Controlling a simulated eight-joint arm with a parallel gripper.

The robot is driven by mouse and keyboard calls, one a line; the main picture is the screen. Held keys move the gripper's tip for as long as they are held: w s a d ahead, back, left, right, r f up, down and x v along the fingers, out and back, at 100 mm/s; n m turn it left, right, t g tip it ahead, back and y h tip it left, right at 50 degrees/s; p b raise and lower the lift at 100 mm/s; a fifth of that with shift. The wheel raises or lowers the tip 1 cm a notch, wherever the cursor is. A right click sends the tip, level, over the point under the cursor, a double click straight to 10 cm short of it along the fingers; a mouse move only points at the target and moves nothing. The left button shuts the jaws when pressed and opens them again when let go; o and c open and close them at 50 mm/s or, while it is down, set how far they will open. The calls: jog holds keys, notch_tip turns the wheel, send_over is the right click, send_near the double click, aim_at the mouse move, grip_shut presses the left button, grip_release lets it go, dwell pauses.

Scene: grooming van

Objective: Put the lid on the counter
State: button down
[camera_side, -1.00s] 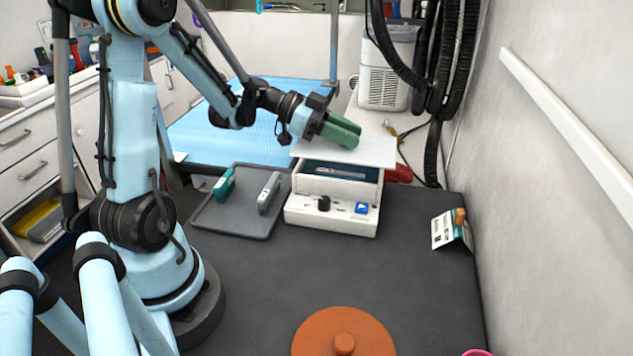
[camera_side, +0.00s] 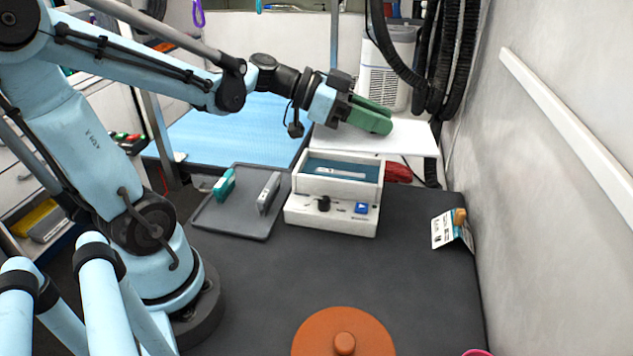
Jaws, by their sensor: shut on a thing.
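The lid (camera_side: 400,142) is a flat white panel, roughly level, raised above and behind the open top of a white box. My gripper (camera_side: 371,118), with green fingers, is shut on it; the fingers hide the exact grip. The white box (camera_side: 330,213) stands on the dark grey counter (camera_side: 300,270), with a black knob and a blue button on its front. Its open top shows a teal inside with a light metallic tool in it.
A grey tray (camera_side: 225,221) with two clippers lies left of the box. A red item (camera_side: 398,172) lies behind it on the right. An orange round thing with a knob (camera_side: 345,330) is at the front. A small card (camera_side: 446,229) stands at right. The middle counter is clear.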

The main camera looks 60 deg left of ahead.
jog(key=r+n+y, duration=0.1)
jog(key=r, duration=0.1)
jog(key=r+n+t+y, duration=0.1)
jog(key=r, duration=0.1)
jog(key=r+n+t+y, duration=0.1)
jog(key=r, duration=0.1)
jog(key=shift+w+r+n+y, duration=0.25)
jog(key=shift+w+n+y, duration=0.05)
jog(key=shift+y, duration=0.1)
jog(key=shift+s+r, duration=0.1)
jog(key=shift+r, duration=0.45)
jog(key=f+n+y, duration=0.1)
jog(key=f+y, duration=0.1)
jog(key=f, duration=0.1)
jog(key=s+f+n+t+y, duration=0.1)
jog(key=f, duration=0.1)
jog(key=shift+a+n, duration=0.25)
jog(key=shift+n, duration=0.05)
jog(key=shift+s+d+f+n+y, duration=0.1)
jog(key=shift+s+f+n+y, duration=0.2)
jog(key=shift+f+n+y, duration=0.4)
jog(key=shift+f, duration=0.15)
